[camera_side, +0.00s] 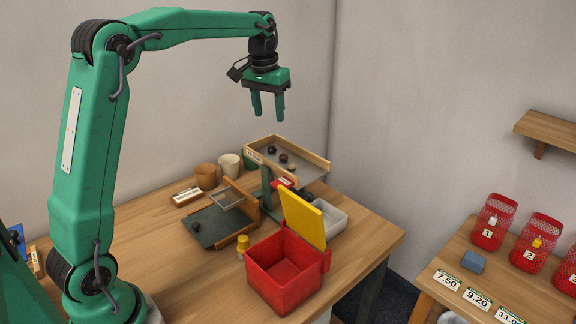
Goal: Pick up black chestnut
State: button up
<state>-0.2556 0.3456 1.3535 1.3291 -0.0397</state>
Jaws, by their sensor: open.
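A wooden-rimmed tray (313,171) stands raised on a post above the table. A few small round chestnuts lie in it. The darkest one, a black chestnut (272,150), lies nearest the left end.
A red box (282,290) with a raised yellow lid (303,217) stands in front. A white tray (328,218) is behind it. A dark board (213,228) with a small dark lump lies left. Cups (206,176) stand behind. Red mesh baskets (493,222) line another table.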

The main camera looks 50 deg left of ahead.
jog(key=n+g, duration=0.1)
send_over(272, 147)
notch_tip(272, 147, down, 6)
jog(key=shift+a+r, duration=0.1)
jog(key=shift+f, duration=0.2)
jog(key=shift+f, duration=1.2)
jog(key=shift+f, duration=0.1)
jog(key=shift+f, duration=2.45)
jog(key=c, duration=1.1)
